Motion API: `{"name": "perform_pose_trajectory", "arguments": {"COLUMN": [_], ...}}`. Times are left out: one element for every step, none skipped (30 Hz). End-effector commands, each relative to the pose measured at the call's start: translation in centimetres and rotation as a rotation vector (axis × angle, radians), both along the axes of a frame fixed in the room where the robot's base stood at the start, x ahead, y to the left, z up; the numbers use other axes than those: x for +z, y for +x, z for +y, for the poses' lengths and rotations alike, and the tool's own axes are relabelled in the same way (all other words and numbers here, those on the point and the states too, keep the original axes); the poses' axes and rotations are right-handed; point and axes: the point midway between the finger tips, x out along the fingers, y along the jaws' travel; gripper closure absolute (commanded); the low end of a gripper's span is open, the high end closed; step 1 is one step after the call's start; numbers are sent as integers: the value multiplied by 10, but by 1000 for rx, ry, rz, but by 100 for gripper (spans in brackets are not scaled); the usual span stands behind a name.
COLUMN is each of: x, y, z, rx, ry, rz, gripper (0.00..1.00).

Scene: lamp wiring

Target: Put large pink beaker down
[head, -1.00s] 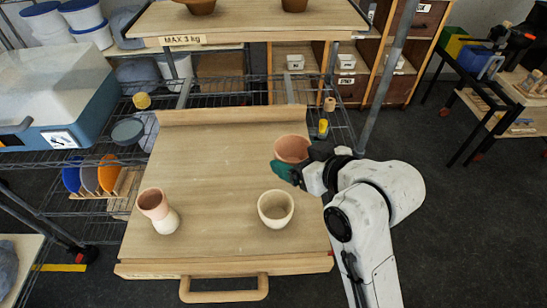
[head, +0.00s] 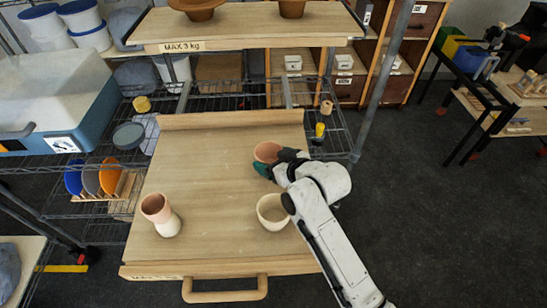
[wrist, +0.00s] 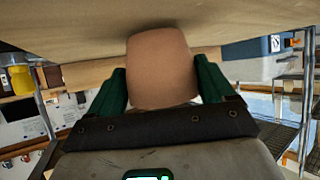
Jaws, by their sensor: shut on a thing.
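The large pink beaker (head: 266,152), a terracotta-pink cup with its open mouth up, is at the back right of the wooden board (head: 205,150). My gripper (head: 267,169) is shut on it from the front right, its green fingers on either side of the wall. In the wrist view, which is upside down, the beaker (wrist: 160,68) fills the space between the green fingers (wrist: 161,90). Its base meets or nearly meets the board there, with a dark shadow beside it; I cannot tell whether it bears weight.
A cream bowl (head: 271,211) stands in front of the beaker, close to my arm. The board has a raised back edge (head: 232,119) and a front handle (head: 225,290). Its middle is clear.

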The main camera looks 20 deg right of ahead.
Motion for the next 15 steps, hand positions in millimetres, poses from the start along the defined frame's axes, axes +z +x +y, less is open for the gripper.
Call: {"name": "perform_pose_trajectory", "arguments": {"x": [1,-1,-2,-3,-3,-3,-3,-3,-3,-3,-4,-5,-6,-6,-6], "y": [0,0,0,0,0,0,0,0,0,0,0,0,0,0,0], "z": [0,0,0,0,0,0,0,0,0,0,0,0,0,0,0], "rx": [0,0,0,0,0,0,0,0,0,0,0,0,0,0,0], "ry": [0,-1,-2,-1,-1,-1,-1,-1,-1,-1,-2,-2,-2,-1,-1], "rz": [0,0,-3,-3,-3,-3,-3,-3,-3,-3,-3,-3,-3,-1,-1], "gripper": [65,65,65,65,65,65,65,65,65,65,65,65,65,16,12]}}
